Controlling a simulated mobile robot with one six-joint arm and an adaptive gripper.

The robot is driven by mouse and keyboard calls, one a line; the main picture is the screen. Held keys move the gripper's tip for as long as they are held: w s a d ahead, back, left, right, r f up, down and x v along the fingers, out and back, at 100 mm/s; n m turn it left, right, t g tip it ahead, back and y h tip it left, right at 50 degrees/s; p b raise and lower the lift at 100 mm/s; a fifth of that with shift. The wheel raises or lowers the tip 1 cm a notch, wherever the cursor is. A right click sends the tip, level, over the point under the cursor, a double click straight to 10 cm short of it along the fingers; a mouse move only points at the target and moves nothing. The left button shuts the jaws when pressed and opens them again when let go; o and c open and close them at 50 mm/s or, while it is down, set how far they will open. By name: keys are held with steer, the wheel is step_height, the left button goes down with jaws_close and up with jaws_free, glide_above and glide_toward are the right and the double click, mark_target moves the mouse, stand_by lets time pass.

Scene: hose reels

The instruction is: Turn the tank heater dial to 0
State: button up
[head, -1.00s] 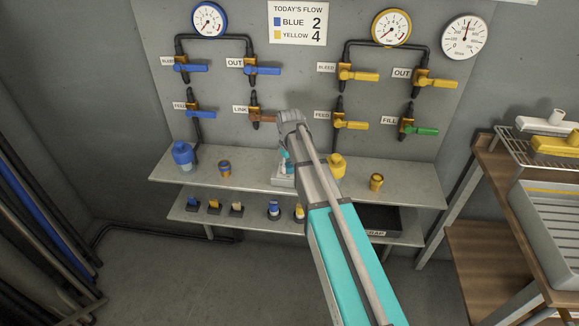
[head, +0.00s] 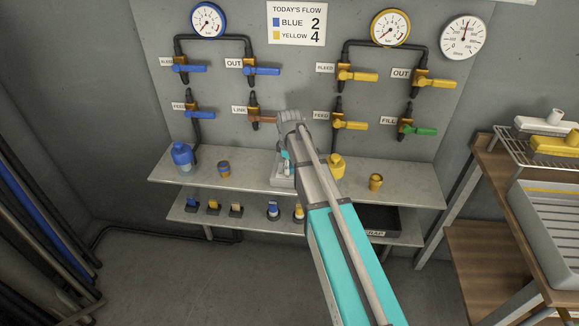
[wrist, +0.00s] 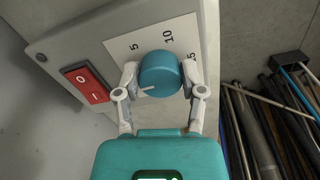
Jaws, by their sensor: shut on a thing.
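The teal heater dial (wrist: 160,74) sits on a white scale plate in the wrist view. My gripper (wrist: 161,76) is shut on it, one pale finger on each side. The dial's white pointer line points to the lower left, toward the left finger. The printed 5 and 10 show above the dial, and a number ending in 5 shows at the right. The finger covers part of the scale at the lower left, and I see no 0 on the scale. In the head view my arm hides the dial.
A red rocker switch (wrist: 86,83) is left of the dial on the grey housing. In the head view, a blue bottle (head: 182,156) and a yellow fitting (head: 376,182) stand on the upper shelf (head: 245,178). Valves with coloured levers line the wall panel above.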

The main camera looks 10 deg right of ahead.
stand_by(0.3)
steer(key=o, duration=1.1)
steer(key=shift+o, duration=0.2)
steer(key=shift+m, duration=0.4)
